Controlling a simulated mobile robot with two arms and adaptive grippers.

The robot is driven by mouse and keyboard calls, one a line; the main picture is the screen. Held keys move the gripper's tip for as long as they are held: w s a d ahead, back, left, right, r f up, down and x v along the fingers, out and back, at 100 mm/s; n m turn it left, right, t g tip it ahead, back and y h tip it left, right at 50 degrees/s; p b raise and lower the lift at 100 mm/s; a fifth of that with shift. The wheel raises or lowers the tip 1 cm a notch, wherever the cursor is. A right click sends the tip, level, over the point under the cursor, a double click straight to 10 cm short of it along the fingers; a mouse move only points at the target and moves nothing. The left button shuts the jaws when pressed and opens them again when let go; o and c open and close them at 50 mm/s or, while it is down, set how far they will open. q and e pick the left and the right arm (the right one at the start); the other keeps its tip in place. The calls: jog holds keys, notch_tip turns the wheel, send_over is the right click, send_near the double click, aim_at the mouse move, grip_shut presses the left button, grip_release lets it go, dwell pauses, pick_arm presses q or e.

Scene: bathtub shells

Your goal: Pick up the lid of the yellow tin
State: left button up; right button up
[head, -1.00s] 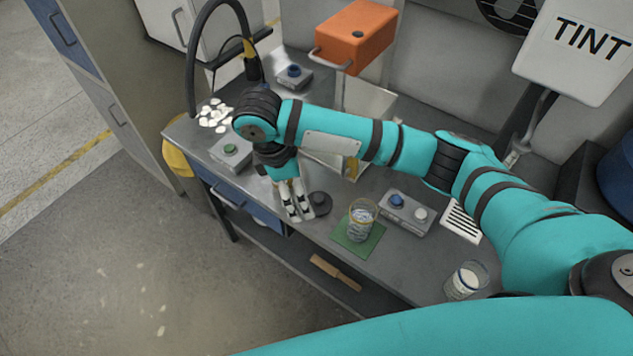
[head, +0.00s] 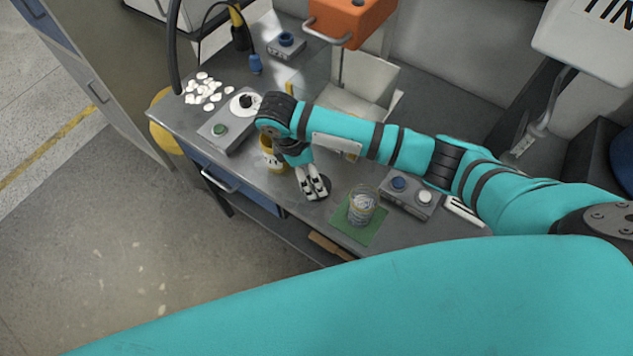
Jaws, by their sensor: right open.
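The yellow tin (head: 270,158) stands on the grey bench, partly hidden behind my right wrist. A dark round disc (head: 325,184), which looks like the tin's lid, lies flat on the bench right of the tin. My right gripper (head: 315,196) points down over this disc with its fingers apart. The fingers cover much of the disc, and I cannot tell whether they touch it. A large teal part of my arm fills the bottom of the view. My left gripper is not in view.
A glass jar (head: 362,206) stands on a green mat (head: 345,224) close right of the gripper. A box with blue and white buttons (head: 408,194) lies beyond it. A dial box (head: 230,122) and white pieces (head: 203,92) lie left. An orange box (head: 350,18) is behind.

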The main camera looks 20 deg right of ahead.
jog(key=shift+s+d+f+p, duration=0.15)
jog(key=shift+s+f+p, duration=0.15)
jog(key=shift+f+p, duration=0.3)
jog(key=x, duration=0.3)
jog(key=shift+s+f+p, duration=0.1)
jog(key=shift+f+p, duration=0.2)
jog(key=shift+p, duration=0.05)
jog(key=shift+f, duration=0.2)
jog(key=c, duration=1.2)
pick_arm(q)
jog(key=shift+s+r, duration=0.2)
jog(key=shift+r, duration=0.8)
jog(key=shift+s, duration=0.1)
